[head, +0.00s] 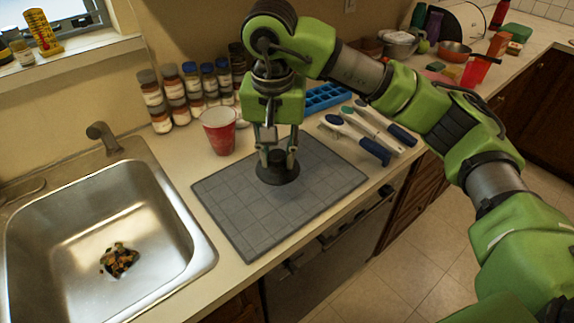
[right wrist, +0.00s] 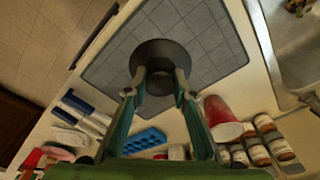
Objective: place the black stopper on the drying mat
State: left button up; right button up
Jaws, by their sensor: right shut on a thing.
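The black stopper (head: 278,172) is a dark round piece with a wide flange and a raised middle. It is at the grey drying mat (head: 232,213), over its upper middle part. My right gripper (head: 277,158) points down and is shut on the stopper's raised middle. In the right wrist view the stopper (right wrist: 160,57) sits between the two fingertips (right wrist: 160,78) with the mat (right wrist: 215,45) behind it. Whether its underside touches the mat is hard to tell. My left gripper is not in view.
A red cup (head: 219,131) stands close behind the mat, left of my right gripper. Several spice jars (head: 172,88) line the wall. A blue ice tray (head: 325,96) and several brushes (head: 360,138) lie to the right. The sink (head: 95,235) is at left.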

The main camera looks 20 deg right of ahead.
jog(key=w+d, duration=0.1)
jog(key=w+f+p, duration=0.1)
jog(key=w+d, duration=0.1)
jog(key=shift+w+d+f, duration=0.2)
jog(key=shift+w+d, duration=0.1)
jog(key=w+f, duration=0.1)
jog(key=w+d+f+p, duration=0.1)
jog(key=f, duration=0.1)
jog(key=w+d+f+p, duration=0.1)
jog(key=f, duration=0.1)
jog(key=shift+w+d+f, duration=0.15)
jog(key=shift+w+d, duration=0.05)
jog(key=shift+w, duration=0.15)
jog(key=shift+w+d+f, duration=0.15)
jog(key=shift+w+f, duration=0.05)
jog(key=shift+f, duration=0.1)
jog(key=f, duration=0.2)
jog(key=f+p, duration=0.1)
jog(key=shift+w+d+f, duration=0.1)
jog(key=shift+w+f, duration=0.15)
jog(key=shift+f, duration=0.25)
jog(key=o, duration=1.1)
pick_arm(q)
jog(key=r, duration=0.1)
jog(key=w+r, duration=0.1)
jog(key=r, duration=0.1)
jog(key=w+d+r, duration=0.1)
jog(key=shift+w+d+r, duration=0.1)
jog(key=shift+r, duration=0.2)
